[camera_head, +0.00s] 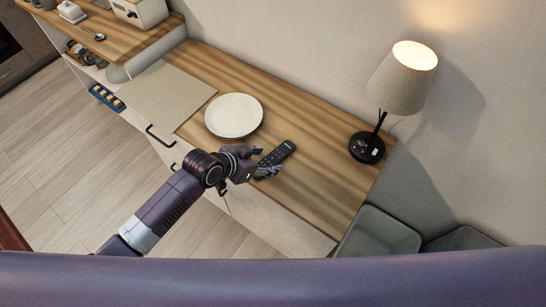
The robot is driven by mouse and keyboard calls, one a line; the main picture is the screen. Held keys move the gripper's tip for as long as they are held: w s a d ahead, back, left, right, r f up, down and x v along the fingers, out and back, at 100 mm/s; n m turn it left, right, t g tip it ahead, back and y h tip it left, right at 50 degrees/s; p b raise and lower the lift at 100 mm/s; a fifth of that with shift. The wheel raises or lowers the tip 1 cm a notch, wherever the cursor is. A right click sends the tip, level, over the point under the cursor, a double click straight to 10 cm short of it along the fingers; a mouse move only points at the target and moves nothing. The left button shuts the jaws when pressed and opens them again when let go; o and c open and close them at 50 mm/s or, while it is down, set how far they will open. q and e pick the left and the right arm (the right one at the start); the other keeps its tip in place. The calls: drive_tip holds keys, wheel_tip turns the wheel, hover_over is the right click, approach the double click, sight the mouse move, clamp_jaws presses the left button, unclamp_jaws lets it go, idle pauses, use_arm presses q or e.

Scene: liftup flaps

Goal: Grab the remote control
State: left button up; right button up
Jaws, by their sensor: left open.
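The remote control (278,153) is dark, slim and covered with small buttons. It lies flat on the wooden countertop (311,187), to the right of a white plate. My left gripper (262,161) is at the remote's lower-left side, above the counter's front edge. Its fingers are spread open, close to the remote. I cannot tell whether they touch it. The gripper may hide a small part of the remote's near end. My right gripper is out of view.
The white plate (234,116) sits just left of the remote. A lit lamp (401,80) stands at the counter's right end. A grey board or mat (168,92) lies to the left. Grey bins (379,234) stand beyond the right end. The cabinet front has dark handles.

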use_arm(q)
drive_tip(key=shift+w+d+f, duration=0.3)
drive_tip(key=shift+d+f, duration=0.1)
drive_tip(key=shift+f, duration=0.15)
drive_tip(key=c, duration=1.2)
drive_tip(key=shift+c, duration=0.5)
drive_tip(key=shift+r, duration=0.15)
